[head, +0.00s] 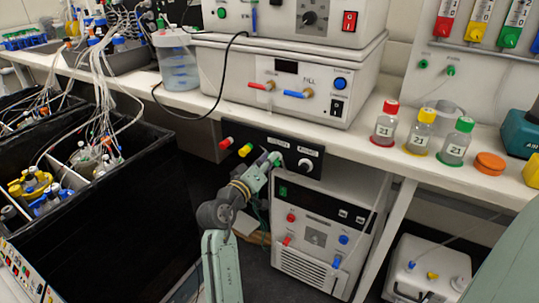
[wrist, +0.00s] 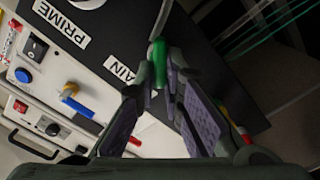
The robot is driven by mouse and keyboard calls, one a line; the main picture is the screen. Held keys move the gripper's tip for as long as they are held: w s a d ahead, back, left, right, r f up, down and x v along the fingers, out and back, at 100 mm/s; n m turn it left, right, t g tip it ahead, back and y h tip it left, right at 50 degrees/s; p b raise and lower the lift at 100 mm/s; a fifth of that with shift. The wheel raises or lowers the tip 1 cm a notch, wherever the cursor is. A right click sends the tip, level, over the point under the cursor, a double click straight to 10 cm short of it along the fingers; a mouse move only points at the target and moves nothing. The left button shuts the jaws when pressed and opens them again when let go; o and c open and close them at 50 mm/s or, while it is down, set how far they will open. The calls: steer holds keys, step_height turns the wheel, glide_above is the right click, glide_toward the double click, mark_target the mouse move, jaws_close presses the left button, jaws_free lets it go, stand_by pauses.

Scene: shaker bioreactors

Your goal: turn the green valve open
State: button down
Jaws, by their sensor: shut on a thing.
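The green valve (head: 275,157) sits on a black panel (head: 290,149) under the bench, between a yellow valve (head: 245,150) and a black-and-white knob (head: 305,164). In the wrist view the green valve (wrist: 158,56) is a narrow green handle beside the PRIME and DRAIN labels, the latter partly covered. My gripper (head: 267,164) reaches the panel from below. In the wrist view its fingers (wrist: 160,86) are shut on the green valve, one on each side of the handle. The part of the handle between the pads is hidden.
A red valve (head: 226,143) is further left on the panel. A white control unit (head: 330,222) stands below it. Black open bins (head: 120,215) are at the left. Capped bottles (head: 420,131) stand on the bench at the right.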

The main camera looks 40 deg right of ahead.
steer(key=shift+w+f+n+p, duration=0.1)
steer(key=shift+f+n+p, duration=0.05)
steer(key=shift+n+p, duration=1.7)
steer(key=shift+w+f+n+p, duration=0.15)
steer(key=shift+n+p, duration=1.05)
steer(key=shift+n, duration=1.25)
steer(key=shift+f+n, duration=0.1)
steer(key=shift+n, duration=0.2)
steer(key=c, duration=1.7)
jaws_free()
steer(key=shift+s, duration=0.1)
steer(key=shift+a, duration=0.15)
steer(key=v, duration=1.2)
